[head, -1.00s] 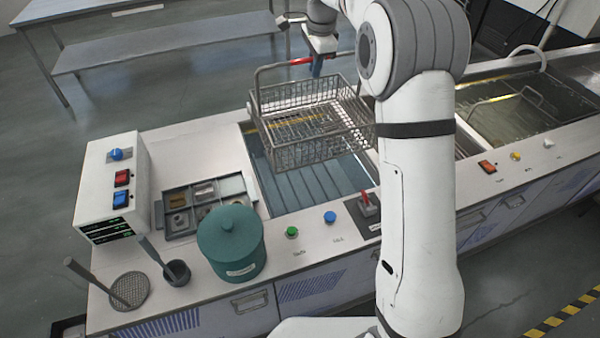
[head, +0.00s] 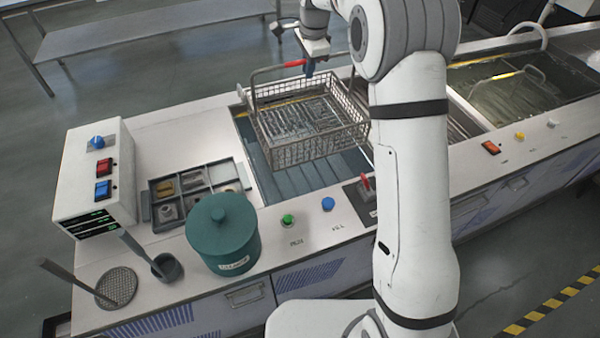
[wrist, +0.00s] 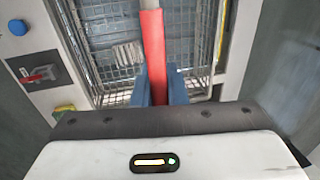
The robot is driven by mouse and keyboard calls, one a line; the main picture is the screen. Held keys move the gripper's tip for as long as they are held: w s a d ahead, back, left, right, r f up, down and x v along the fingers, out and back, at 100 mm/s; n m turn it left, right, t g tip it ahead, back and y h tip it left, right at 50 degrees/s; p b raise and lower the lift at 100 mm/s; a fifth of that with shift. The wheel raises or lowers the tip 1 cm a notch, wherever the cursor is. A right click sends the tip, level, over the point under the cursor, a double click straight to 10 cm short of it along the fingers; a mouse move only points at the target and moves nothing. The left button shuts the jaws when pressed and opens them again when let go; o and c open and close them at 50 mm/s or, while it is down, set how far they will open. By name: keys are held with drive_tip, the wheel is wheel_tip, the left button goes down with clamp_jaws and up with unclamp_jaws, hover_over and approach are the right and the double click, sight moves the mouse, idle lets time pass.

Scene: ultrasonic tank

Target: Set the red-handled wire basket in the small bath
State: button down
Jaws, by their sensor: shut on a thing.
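The wire basket (head: 312,152) is a grey mesh box with a tall bail handle that has a red grip (head: 295,64). My gripper (head: 309,70) is shut on the red grip. The basket hangs roughly level over the left bath (head: 345,167), whose ribbed blue-grey inside shows in front of and below it. Whether its bottom is below the bath's rim I cannot tell. In the wrist view the red grip (wrist: 153,45) lies between my blue fingers (wrist: 156,88), with the mesh below.
A second bath (head: 510,95) with liquid and a wire handle lies to the right. On the counter stand a green lidded pot (head: 222,238), a sectioned tray (head: 190,222), a control box (head: 95,180) and a red lever (head: 365,185). My arm hides part of the counter.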

sight(308, 128)
drive_tip(key=f+b, duration=0.1)
drive_tip(key=f, duration=0.5)
drive_tip(key=f+b, duration=0.1)
drive_tip(key=f, duration=0.4)
drive_tip(key=f+b, duration=0.1)
drive_tip(key=f, duration=0.5)
drive_tip(key=shift+s+d+f, duration=0.1)
drive_tip(key=shift+s+f, duration=0.2)
drive_tip(key=shift+f, duration=2.35)
drive_tip(key=c, duration=1.8)
unclamp_jaws()
drive_tip(key=shift+f, duration=0.1)
drive_tip(key=o, duration=0.3)
drive_tip(key=shift+o, duration=0.2)
